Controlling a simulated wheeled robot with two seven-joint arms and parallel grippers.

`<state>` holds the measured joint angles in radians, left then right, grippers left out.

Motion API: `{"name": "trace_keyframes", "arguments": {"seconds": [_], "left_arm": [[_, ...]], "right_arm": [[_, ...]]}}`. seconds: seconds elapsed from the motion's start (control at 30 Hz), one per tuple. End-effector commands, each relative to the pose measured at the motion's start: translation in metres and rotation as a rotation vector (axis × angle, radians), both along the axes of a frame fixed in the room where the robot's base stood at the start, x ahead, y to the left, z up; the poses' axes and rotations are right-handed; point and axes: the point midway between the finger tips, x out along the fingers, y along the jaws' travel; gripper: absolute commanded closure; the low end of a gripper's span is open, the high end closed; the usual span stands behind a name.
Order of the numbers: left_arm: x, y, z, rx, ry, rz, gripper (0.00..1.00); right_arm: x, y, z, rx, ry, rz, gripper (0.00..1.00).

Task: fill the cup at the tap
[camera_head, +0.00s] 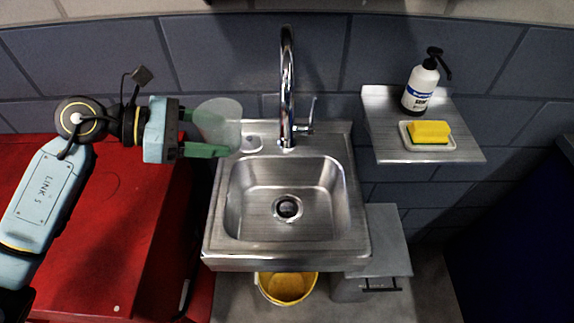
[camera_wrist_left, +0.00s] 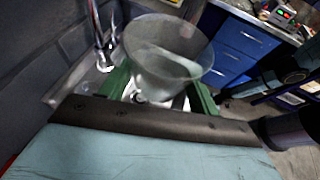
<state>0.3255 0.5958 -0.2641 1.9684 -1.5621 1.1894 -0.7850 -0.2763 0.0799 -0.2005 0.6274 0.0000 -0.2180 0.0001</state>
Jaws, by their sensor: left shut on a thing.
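A translucent cup (camera_head: 219,124) is held between the green fingers of my left gripper (camera_head: 206,133). The cup is at the back left of the sink, left of the tap, and looks slightly tilted. In the left wrist view the cup (camera_wrist_left: 165,55) fills the space between the fingers and looks empty. The chrome tap (camera_head: 287,80) rises at the back of the steel sink (camera_head: 228,245), with a lever handle (camera_head: 309,115) on its right side. No water stream shows from the spout. My right gripper is out of view.
A steel shelf (camera_head: 385,146) at right holds a soap pump bottle (camera_head: 420,88) and a yellow sponge (camera_head: 429,131) on a dish. A red cabinet (camera_head: 100,235) stands left of the sink. The basin is clear.

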Motion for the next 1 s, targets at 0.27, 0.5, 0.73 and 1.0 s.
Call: {"name": "trace_keyframes", "arguments": {"seconds": [0.27,0.5,0.73,1.0], "left_arm": [[-0.004,-0.032,-0.023,0.007,-0.011,-0.224,0.63],[-0.005,-0.033,-0.048,0.006,-0.007,-0.238,0.63],[-0.005,-0.033,-0.074,0.007,-0.011,-0.237,0.63],[-0.005,-0.033,-0.08,0.007,-0.013,-0.236,0.63]], "right_arm": [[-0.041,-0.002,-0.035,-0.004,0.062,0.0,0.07],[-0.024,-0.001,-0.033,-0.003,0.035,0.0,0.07],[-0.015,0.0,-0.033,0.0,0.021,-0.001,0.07],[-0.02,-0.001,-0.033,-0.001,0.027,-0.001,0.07]]}}
